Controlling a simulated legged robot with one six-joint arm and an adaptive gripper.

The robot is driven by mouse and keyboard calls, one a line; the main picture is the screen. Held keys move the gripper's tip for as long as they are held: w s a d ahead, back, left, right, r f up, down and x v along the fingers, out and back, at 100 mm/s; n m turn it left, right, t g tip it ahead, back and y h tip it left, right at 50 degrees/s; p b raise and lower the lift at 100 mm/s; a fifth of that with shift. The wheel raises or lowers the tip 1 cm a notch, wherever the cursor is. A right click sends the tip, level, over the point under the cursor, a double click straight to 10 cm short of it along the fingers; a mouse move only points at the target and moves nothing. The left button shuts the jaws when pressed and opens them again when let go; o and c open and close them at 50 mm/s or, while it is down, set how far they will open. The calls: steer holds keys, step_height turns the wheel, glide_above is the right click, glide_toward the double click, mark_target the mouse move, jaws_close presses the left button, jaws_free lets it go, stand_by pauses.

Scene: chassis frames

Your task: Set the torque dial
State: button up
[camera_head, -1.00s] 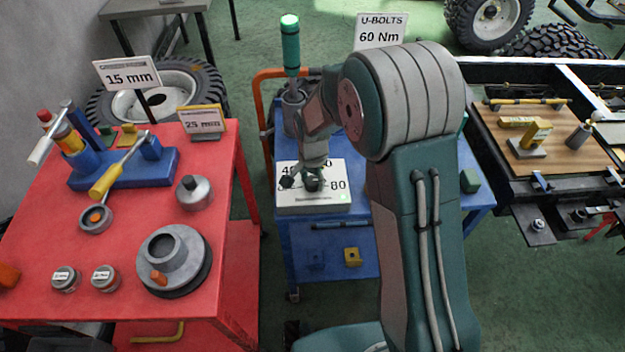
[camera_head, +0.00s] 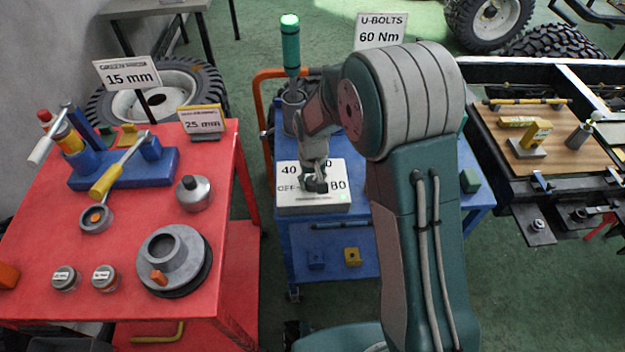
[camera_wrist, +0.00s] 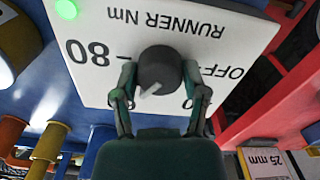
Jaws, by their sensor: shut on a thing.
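The torque dial is a dark round knob (camera_wrist: 160,68) with a pale pointer, on a white panel (camera_wrist: 92,28) marked "RUNNER Nm". My gripper (camera_wrist: 158,88) has one finger on each side of the knob and is shut on it. In the wrist view the panel is upside down; the pointer aims lower left, away from the "RUNNER Nm" edge, below "80". In the head view my gripper (camera_head: 315,184) covers the dial. "40", "OFF" and "80" show around it, and a partly hidden number ends in 0. A sign (camera_head: 381,31) reads "U-BOLTS 60 Nm".
The panel lies on a blue cart (camera_head: 370,225) carrying a green-handled tool (camera_head: 290,45). A red table (camera_head: 125,232) with several tools and parts stands left. A dark frame with a wooden board (camera_head: 560,160) stands right. A green light (camera_wrist: 65,9) is lit on the panel.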

steer(key=n, duration=0.6)
steer(key=shift+f, duration=0.1)
steer(key=n, duration=0.6)
steer(key=shift+n, duration=0.4)
steer(key=n, duration=1.1)
steer(key=shift+n, duration=0.4)
steer(key=o, duration=1.1)
steer(key=shift+o, duration=0.2)
steer(key=shift+a, duration=0.1)
